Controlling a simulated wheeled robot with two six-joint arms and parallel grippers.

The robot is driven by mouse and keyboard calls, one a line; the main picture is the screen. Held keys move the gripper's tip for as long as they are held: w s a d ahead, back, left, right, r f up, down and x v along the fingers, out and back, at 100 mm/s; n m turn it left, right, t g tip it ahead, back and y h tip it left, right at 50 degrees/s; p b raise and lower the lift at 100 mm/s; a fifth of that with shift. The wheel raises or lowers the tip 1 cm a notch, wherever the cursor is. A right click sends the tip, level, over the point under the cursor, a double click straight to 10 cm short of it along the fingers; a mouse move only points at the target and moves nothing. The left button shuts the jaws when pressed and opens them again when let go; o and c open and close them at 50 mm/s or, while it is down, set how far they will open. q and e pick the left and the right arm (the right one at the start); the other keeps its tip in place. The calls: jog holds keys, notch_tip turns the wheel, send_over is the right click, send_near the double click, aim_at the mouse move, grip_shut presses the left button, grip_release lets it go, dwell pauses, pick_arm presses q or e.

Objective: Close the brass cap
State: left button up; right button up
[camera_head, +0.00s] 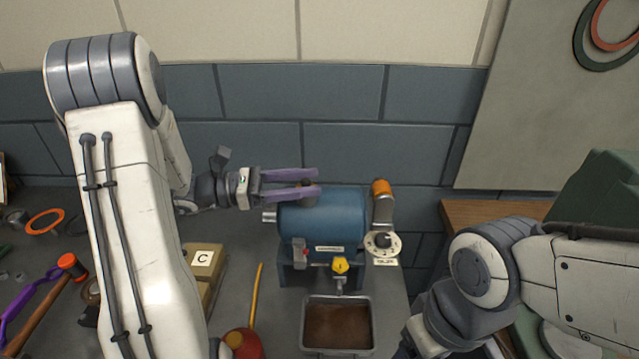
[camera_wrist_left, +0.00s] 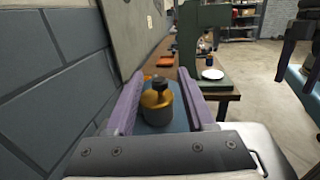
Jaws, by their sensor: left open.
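A brass-coloured cap-like part (camera_head: 381,187) tops the grey upright pipe at the right end of the blue cylindrical casing (camera_head: 322,222). In the left wrist view, a brass part (camera_wrist_left: 157,100) with a dark top shows between my fingers, beyond their tips or below them; I cannot tell which. My left gripper (camera_head: 317,182) is open, its two purple fingers pointing right above the casing's upper left. It also shows in the left wrist view (camera_wrist_left: 157,85), with nothing clearly held. My right arm comes in from the right; its gripper is outside the head view.
A yellow knob (camera_head: 341,265) and a red-topped part (camera_head: 299,246) are on the casing's front. A brown-filled tray (camera_head: 338,298) lies before it. A dial plate (camera_head: 382,245) stands by the pipe. A box marked C (camera_head: 202,258) and a hammer (camera_head: 72,266) lie left.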

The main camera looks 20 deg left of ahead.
pick_arm(q)
jog(key=b+v, duration=0.1)
jog(key=v, duration=0.6)
dwell(0.3)
